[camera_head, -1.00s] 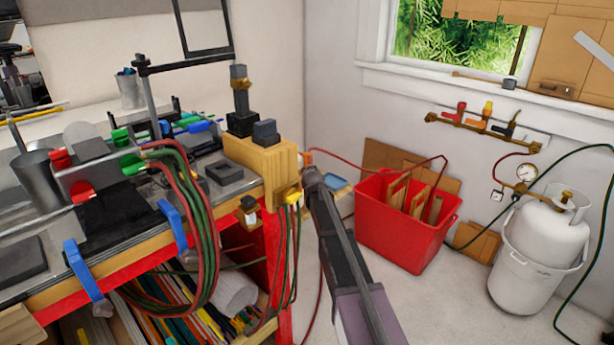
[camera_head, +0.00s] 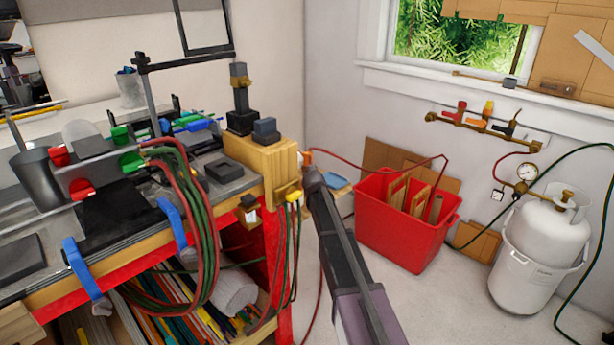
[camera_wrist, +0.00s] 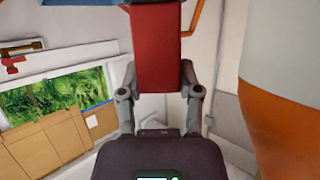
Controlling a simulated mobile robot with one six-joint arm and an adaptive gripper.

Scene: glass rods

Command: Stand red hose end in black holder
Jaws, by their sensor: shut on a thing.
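My gripper (camera_wrist: 160,85) shows in the wrist view with a finger on each side of a red block-like piece, which I take as the red hose end (camera_wrist: 154,48). In the head view my gripper (camera_head: 312,178) is beside the bench's right corner, seen from behind, and its fingers are mostly hidden. A thin red hose (camera_head: 375,168) runs from near its tip to the red bin. Black block-shaped pieces stand on the bench: one with a grey and brass upright (camera_head: 241,122) and a smaller one on the wooden block (camera_head: 265,128). I cannot tell which is the black holder.
The wooden block (camera_head: 252,160) forms the bench corner close to my gripper. Red and green hoses (camera_head: 205,235) hang off the bench front. A red bin (camera_head: 400,235) and a white gas cylinder (camera_head: 545,240) stand on the floor to the right. Floor between bench and bin is mostly clear.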

